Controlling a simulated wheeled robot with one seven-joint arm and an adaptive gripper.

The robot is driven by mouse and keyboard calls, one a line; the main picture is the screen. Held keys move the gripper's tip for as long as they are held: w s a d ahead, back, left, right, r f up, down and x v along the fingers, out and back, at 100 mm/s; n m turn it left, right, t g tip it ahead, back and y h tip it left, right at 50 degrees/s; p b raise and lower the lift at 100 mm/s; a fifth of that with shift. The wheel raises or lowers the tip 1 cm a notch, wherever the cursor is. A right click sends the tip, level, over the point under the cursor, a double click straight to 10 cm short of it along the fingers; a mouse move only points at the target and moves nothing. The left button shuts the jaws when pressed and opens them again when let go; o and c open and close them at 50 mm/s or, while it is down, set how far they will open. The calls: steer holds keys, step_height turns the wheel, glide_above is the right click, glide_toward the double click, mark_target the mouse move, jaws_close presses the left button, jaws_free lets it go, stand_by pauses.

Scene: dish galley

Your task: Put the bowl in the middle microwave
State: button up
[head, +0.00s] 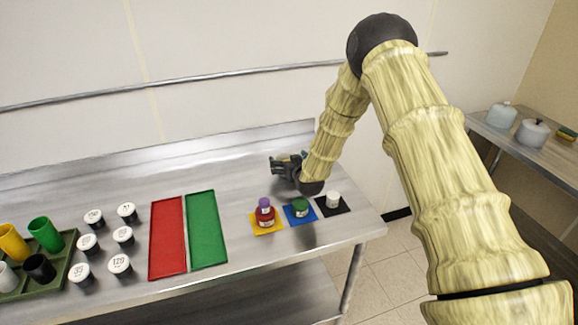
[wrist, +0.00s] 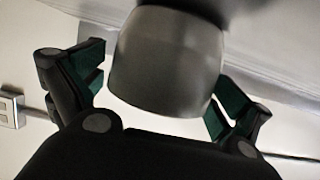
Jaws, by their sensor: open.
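No bowl and no microwave can be made out in the head view. My gripper (head: 281,165) is over the back right part of the steel table, pointing left. In the wrist view its two dark fingers with green pads stand wide apart (wrist: 160,88). A smooth grey rounded form (wrist: 165,65) shows between the fingers in the wrist view. I cannot tell what it is, or whether the fingers touch it.
The steel table (head: 255,160) holds a red tray (head: 167,238), a green tray (head: 206,230), numbered white-lidded jars (head: 120,264) and a cup rack (head: 62,265). Items stand on yellow, blue and black mats (head: 344,210). Lidded pots (head: 532,133) stand on another table at right.

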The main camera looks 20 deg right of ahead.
steer(key=c, duration=1.3)
steer(key=shift+r, duration=0.1)
steer(key=shift+c, duration=0.2)
